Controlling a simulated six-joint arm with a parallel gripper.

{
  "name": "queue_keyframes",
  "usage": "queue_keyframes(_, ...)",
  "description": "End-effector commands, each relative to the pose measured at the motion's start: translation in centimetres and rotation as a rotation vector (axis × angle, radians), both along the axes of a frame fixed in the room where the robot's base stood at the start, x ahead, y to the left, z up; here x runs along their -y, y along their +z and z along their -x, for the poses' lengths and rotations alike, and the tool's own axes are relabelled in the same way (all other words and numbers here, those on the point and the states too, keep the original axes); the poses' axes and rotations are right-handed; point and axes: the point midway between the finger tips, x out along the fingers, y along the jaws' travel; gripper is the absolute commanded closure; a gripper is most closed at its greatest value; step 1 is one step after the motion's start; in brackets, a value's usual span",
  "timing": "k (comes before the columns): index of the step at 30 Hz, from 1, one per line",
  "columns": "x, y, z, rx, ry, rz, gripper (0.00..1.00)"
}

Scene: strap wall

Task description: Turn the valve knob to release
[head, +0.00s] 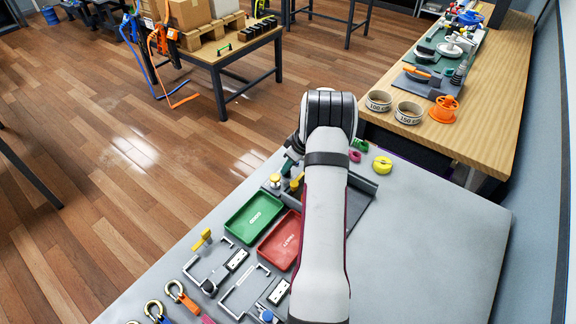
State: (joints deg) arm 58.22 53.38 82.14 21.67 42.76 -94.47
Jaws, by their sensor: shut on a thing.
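My gripper (291,166) shows only in part at the left of my arm's wrist, low over the grey table. Its fingertips meet a yellow knob (297,182), and the gripper is shut on it. My arm hides part of this spot, so the exact grip and the turn of the knob cannot be made out. A second yellow knob (274,180) stands just to the left, apart from the gripper. Which of them is the valve knob is not marked in this view.
A green tray (240,232) and a red tray (272,252) lie in front of the knobs. Latches, a yellow handle (202,240) and hooks line the table's left edge. The table's right side is clear.

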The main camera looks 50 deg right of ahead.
Motion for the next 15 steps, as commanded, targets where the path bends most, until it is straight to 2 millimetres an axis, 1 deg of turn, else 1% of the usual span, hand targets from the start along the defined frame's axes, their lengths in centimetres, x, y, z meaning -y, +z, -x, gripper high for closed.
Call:
queue_keyframes(9, 0.0, 0.03, 0.0, 0.0, -0.004, 0.0, 1.0)
queue_keyframes(15, -0.05, 0.06, -0.02, 0.001, -0.059, -0.001, 1.0)
